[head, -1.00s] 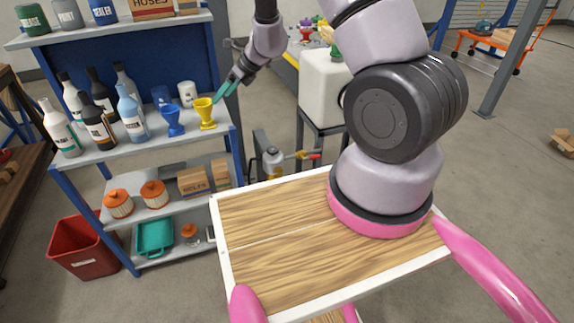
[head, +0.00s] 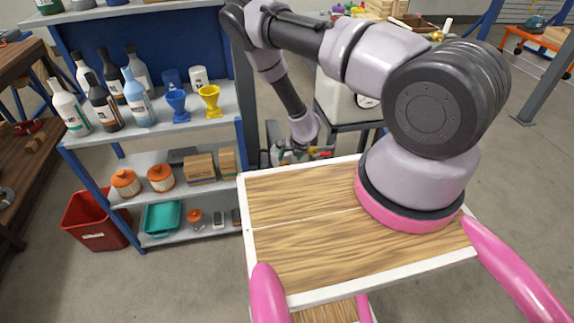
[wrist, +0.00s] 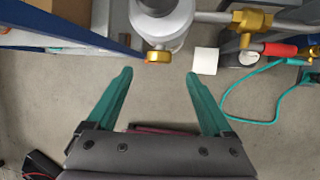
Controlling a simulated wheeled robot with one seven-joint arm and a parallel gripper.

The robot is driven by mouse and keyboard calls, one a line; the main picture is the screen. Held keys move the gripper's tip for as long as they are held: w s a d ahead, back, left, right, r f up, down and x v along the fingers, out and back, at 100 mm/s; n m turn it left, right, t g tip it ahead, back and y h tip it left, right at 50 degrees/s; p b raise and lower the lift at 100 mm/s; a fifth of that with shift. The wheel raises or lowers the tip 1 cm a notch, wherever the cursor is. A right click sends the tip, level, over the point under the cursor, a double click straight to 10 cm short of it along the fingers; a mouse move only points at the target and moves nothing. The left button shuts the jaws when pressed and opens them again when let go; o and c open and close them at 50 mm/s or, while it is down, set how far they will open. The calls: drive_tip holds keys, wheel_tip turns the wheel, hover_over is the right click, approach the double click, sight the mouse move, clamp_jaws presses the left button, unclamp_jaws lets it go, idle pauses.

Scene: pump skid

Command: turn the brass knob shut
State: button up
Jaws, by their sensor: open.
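In the wrist view a round brass knob (wrist: 158,57) sits on the near end of a grey metal cylinder (wrist: 163,22). My gripper (wrist: 159,73) is open and empty, its two teal fingers apart. The knob appears between and just beyond the fingertips in the picture; no contact shows, and I cannot tell the depth gap. In the head view my wrist (head: 303,130) is low between the shelf and the white tank, and it hides the knob there.
Right of the knob are a brass valve fitting (wrist: 250,20), a red handle (wrist: 280,49), a white block (wrist: 206,61) and a teal cable (wrist: 250,122). A blue shelf post (wrist: 80,32) slants close on the left. The white tank (head: 345,95) stands behind my arm.

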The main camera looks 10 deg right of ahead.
sight(286, 164)
drive_tip(key=x, duration=0.8)
drive_tip(key=shift+f, duration=0.15)
clamp_jaws()
